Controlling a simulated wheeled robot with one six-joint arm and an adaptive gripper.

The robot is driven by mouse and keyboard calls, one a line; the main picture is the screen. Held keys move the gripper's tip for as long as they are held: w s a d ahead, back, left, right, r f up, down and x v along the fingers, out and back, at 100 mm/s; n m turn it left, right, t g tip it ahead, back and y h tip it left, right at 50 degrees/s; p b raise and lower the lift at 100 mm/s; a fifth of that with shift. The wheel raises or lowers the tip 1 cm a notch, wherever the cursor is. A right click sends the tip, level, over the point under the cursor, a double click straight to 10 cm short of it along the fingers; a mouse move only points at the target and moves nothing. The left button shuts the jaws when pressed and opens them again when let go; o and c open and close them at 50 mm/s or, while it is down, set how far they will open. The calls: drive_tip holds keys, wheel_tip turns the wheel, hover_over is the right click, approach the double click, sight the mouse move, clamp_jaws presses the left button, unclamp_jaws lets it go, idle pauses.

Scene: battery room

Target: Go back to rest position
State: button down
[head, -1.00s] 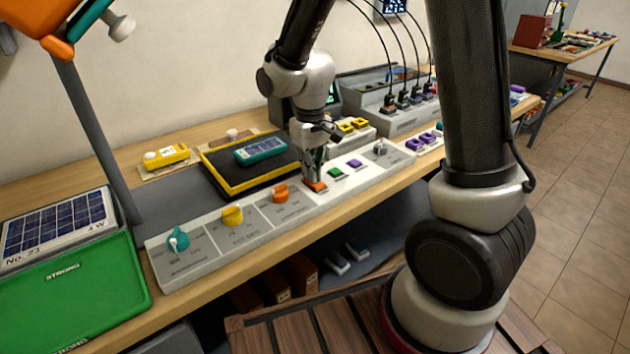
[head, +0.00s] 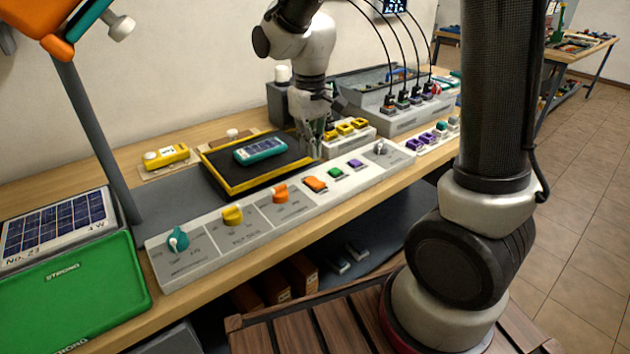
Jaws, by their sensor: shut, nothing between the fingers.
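My gripper (head: 313,150) shows in the head view, pointing down above the back edge of the control panel, near the right side of the black tray. Its fingers are shut and hold nothing. It is apart from the orange rocker switch (head: 315,184), which sits in front of it on the panel. The long pale control panel (head: 215,262) carries a teal knob (head: 178,240), a yellow knob (head: 232,216), an orange knob (head: 280,193), a green button (head: 335,173) and a purple button (head: 355,163).
A yellow-rimmed black tray (head: 208,165) holds a teal device (head: 260,151) left of my gripper. A grey post (head: 95,140) and green bin (head: 70,295) stand at left. A cabled charger box (head: 400,122) and yellow blocks (head: 345,129) stand behind right. Air above the panel's left is clear.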

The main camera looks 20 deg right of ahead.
idle(0.4)
drive_tip(key=s, duration=0.2)
drive_tip(key=d, duration=0.1)
drive_tip(key=shift+s+f+g, duration=0.3)
drive_tip(key=shift+s+g, duration=0.1)
drive_tip(key=s+d+r+m+t, duration=0.3)
drive_tip(key=s+d+r+t, duration=0.2)
drive_tip(key=s+d+r, duration=0.8)
drive_tip(key=s+d, duration=0.1)
drive_tip(key=s, duration=0.2)
drive_tip(key=shift+m, duration=0.3)
